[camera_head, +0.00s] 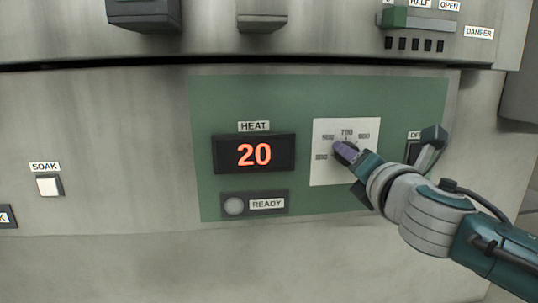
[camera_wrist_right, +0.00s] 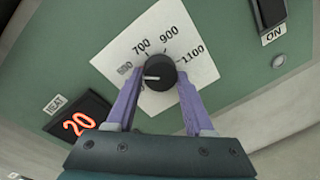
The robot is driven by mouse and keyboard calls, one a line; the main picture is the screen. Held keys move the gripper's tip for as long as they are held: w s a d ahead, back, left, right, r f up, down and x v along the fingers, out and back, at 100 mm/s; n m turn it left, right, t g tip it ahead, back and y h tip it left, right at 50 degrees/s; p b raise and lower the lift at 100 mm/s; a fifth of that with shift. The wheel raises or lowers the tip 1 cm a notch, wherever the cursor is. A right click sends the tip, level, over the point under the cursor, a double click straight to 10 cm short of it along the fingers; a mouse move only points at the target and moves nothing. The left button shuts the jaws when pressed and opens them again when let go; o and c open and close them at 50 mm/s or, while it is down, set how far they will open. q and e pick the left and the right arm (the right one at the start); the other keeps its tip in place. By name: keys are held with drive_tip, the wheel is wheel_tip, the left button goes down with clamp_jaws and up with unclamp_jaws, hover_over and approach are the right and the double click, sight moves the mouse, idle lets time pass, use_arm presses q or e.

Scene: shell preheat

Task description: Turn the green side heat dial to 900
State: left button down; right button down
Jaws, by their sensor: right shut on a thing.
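The heat dial is a round black knob (camera_wrist_right: 158,73) on a white scale plate (camera_head: 321,168) on the green panel (camera_head: 207,120). In the right wrist view the scale reads 700, 900 and 1100, with lower marks at the left partly hidden. The knob's pale pointer line points left, towards the low end. My right gripper (camera_head: 346,152) is shut on the knob; its purple fingers (camera_wrist_right: 160,85) sit at either side of it. In the head view the gripper hides most of the knob. The HEAT display (camera_head: 254,154) shows 20 in red. My left gripper is not in view.
A READY lamp (camera_head: 234,206), looking grey, sits below the display. A dark switch (camera_head: 413,152) is right of the scale, partly behind my right arm. A SOAK button (camera_head: 48,186) is far left. A green-ended DAMPER slider (camera_head: 394,17) is above.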

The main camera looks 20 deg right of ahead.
drive_tip(key=shift+d+r+m+t+y+p, duration=0.1)
drive_tip(key=shift+m+y+p, duration=0.3)
drive_tip(key=shift+m, duration=2.6)
drive_tip(key=shift+f+m+t+y+p, duration=0.15)
drive_tip(key=shift+m+p, duration=0.4)
drive_tip(key=shift+m, duration=2.45)
drive_tip(key=shift+d+r+m+t+y+p, duration=0.15)
drive_tip(key=shift+m+y+p, duration=0.25)
drive_tip(key=shift+m, duration=2.6)
drive_tip(key=shift+a, duration=0.1)
drive_tip(key=shift+c, duration=1.4)
unclamp_jaws()
drive_tip(key=shift+s, duration=0.1)
